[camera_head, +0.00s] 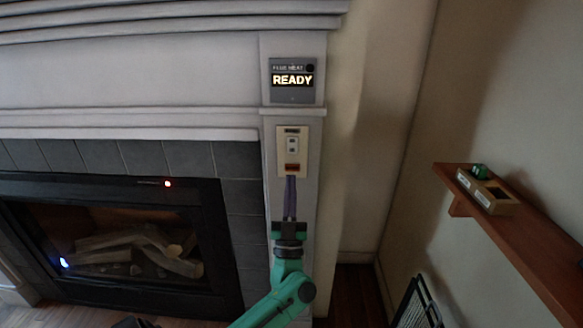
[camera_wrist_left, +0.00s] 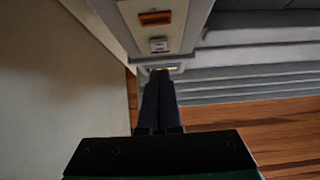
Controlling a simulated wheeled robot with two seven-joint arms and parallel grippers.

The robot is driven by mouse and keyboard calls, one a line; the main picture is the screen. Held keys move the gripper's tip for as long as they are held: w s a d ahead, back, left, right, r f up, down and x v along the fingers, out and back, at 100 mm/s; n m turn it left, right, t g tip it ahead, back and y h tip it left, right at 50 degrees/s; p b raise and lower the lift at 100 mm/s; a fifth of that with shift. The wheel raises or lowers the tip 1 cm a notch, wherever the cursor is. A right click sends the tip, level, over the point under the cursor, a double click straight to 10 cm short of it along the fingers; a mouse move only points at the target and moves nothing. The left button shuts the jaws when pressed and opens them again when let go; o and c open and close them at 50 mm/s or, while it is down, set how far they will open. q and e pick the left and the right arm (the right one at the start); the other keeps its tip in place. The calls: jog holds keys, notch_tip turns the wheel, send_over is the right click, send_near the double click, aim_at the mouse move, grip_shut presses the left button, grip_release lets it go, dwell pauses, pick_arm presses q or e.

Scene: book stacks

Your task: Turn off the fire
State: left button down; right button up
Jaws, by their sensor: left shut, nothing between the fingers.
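The fireplace (camera_head: 110,250) is at the left in the head view. Logs (camera_head: 140,245) lie behind its glass, with a small blue-white glow (camera_head: 64,262) at the left and no large flames visible. A beige switch plate (camera_head: 292,152) with a small switch and an orange-red part is on the white pillar. The plate also shows in the left wrist view (camera_wrist_left: 185,25). My left gripper (camera_head: 291,180) points up at the plate's lower end, shut and empty. Its fingertips (camera_wrist_left: 159,72) are close to the plate; whether they touch it I cannot tell. My right gripper is not in view.
A display (camera_head: 292,80) reading "READY" is above the switch plate. A red light (camera_head: 167,184) shines on the fireplace's top frame. A wooden shelf (camera_head: 515,235) with a small box (camera_head: 488,192) juts from the right wall. A dark rack (camera_head: 418,305) stands below it.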

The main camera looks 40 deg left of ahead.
pick_arm(q)
jog(key=v, duration=0.6)
jog(key=shift+s+b, duration=0.15)
jog(key=shift+b, duration=0.3)
jog(key=shift+d+f, duration=0.1)
